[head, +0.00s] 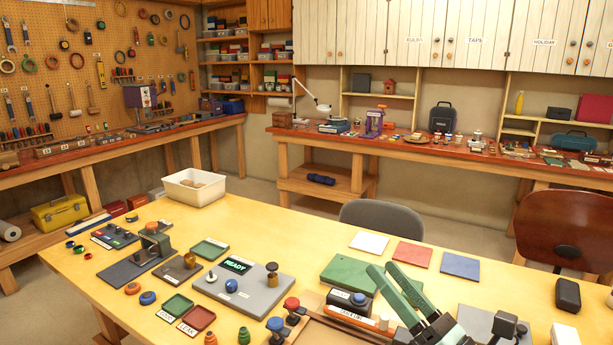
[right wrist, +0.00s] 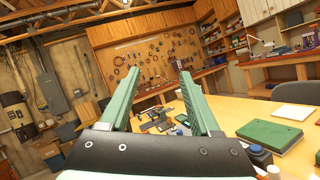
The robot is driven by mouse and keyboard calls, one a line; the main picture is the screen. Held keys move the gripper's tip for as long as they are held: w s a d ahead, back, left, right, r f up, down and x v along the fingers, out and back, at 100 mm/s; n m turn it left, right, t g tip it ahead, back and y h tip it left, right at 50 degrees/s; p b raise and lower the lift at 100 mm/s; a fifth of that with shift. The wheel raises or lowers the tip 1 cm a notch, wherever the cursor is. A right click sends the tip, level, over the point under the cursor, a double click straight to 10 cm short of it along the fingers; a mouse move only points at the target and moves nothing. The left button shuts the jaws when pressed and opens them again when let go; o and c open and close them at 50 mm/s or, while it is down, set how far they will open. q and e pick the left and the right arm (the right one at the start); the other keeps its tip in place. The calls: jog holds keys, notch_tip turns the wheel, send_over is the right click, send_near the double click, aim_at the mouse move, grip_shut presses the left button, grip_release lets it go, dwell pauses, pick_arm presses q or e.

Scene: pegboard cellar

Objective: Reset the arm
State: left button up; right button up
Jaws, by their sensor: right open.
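My right gripper (head: 384,268) reaches in from the lower right in the head view, with its two green fingers raised above the yellow table (head: 300,228). In the right wrist view the gripper (right wrist: 113,65) has its fingers spread wide with nothing between them. It points out over the table toward the pegboard wall. A green board (head: 342,272) lies just left of and beyond the fingers in the head view. My left gripper is not in view.
A grey panel (head: 262,295) with a READY display and knobs lies left of the gripper. White, red (head: 412,253) and blue squares lie beyond it. A white bin (head: 190,195) stands at the far left edge. A grey chair (head: 382,218) stands behind the table.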

jog(key=d+f+m+h, duration=0.95)
jog(key=m+h, duration=0.35)
jog(key=m, duration=0.7)
jog(key=s+f+m+g, duration=0.3)
jog(key=s+f+m, duration=0.1)
jog(key=s+f, duration=0.1)
jog(key=s+d+f+m+g+h, duration=0.1)
jog(key=s+f+m+g, duration=0.3)
jog(key=f, duration=0.3)
jog(key=s+f+m+g, duration=0.3)
jog(key=s+f+m, duration=0.1)
jog(key=s+f, duration=0.2)
jog(key=shift+d+f+m+g, duration=0.25)
jog(key=shift+f+m+g, duration=0.05)
jog(key=shift+f+g, duration=0.1)
jog(key=s+a+f+m+g+y, duration=0.1)
jog(key=s+f+m+g, duration=0.1)
jog(key=s, duration=0.3)
jog(key=s+a+f+m+g, duration=0.1)
jog(key=s+a+f+g, duration=0.1)
jog(key=s, duration=0.3)
jog(key=w+a+f+t+y+b, duration=0.1)
jog(key=w+a+f+t+b, duration=0.1)
jog(key=f, duration=0.5)
jog(key=w+a+f+t+y+b, duration=0.1)
jog(key=w+f+t+b, duration=0.1)
jog(key=f, duration=0.6)
jog(key=shift+w+a+f+t+b, duration=0.3)
jog(key=shift+a+t+b, duration=0.1)
jog(key=shift+t, duration=0.2)
